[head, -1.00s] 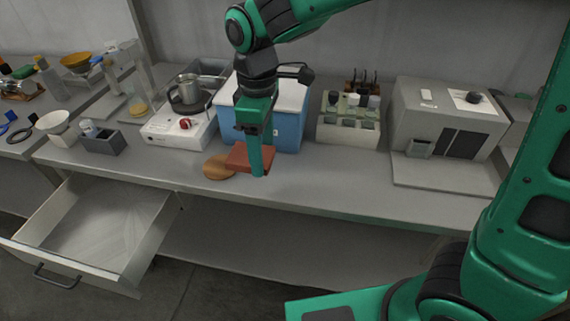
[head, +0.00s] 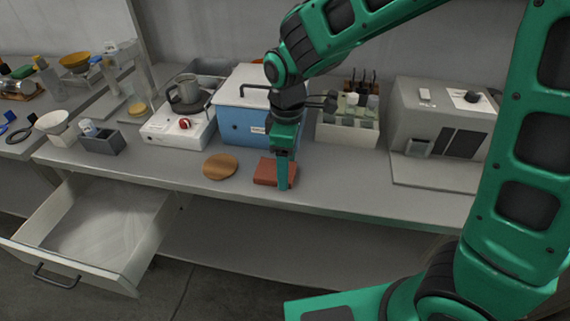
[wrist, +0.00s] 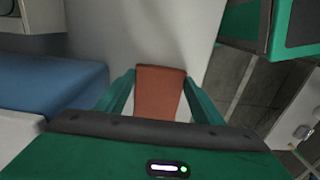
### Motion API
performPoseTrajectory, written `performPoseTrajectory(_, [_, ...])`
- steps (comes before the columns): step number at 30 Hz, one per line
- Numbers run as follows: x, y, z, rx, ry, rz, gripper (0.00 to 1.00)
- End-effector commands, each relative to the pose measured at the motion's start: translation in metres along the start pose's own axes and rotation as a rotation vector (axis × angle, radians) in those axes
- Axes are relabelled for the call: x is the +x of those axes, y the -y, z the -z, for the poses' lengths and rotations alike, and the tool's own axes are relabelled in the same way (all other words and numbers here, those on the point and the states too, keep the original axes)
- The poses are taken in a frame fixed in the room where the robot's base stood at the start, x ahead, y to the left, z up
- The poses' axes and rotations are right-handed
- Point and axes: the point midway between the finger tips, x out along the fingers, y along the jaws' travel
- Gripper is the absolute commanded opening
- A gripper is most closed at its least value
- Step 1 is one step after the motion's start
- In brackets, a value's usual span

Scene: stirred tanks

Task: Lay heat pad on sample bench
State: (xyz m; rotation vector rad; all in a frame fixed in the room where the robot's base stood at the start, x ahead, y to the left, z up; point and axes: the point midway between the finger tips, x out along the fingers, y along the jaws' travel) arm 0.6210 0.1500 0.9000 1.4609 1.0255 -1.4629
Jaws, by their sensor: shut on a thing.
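The heat pad is a flat reddish-brown block (head: 266,171) low at the front of the grey sample bench (head: 335,190). My gripper (head: 283,186) is shut on the pad. In the wrist view the pad (wrist: 160,92) sits between the two green fingers of my gripper (wrist: 161,100). The pad looks level and at or just above the bench top; I cannot tell whether it touches. A finger hides part of its right side in the head view.
A round wooden disc (head: 220,166) lies just left of the pad. Behind stand a blue cooler box (head: 238,127), a hot plate (head: 178,132) and a tube rack (head: 347,131). A grey machine (head: 445,120) stands right. An open drawer (head: 100,225) juts out at left.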

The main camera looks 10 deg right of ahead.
Motion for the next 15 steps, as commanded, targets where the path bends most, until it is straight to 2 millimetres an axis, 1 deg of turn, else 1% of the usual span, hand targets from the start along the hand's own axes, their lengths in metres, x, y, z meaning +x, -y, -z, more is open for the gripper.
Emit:
performPoseTrajectory(5, [0.0022, 0.0001, 0.0, 0.0, 0.001, 0.0, 0.4])
performPoseTrajectory(6, [0.0017, 0.0, 0.0001, 0.0, 0.0, 0.0, 0.71])
performPoseTrajectory(7, [0.0017, 0.0, 0.0001, 0.0, 0.0, 0.0, 0.78])
performPoseTrajectory(8, [0.0016, 0.0, 0.0001, 0.0, 0.0, 0.0, 0.8])
performPoseTrajectory(15, [0.0014, 0.0, 0.0002, 0.0, 0.0, 0.0, 0.8])
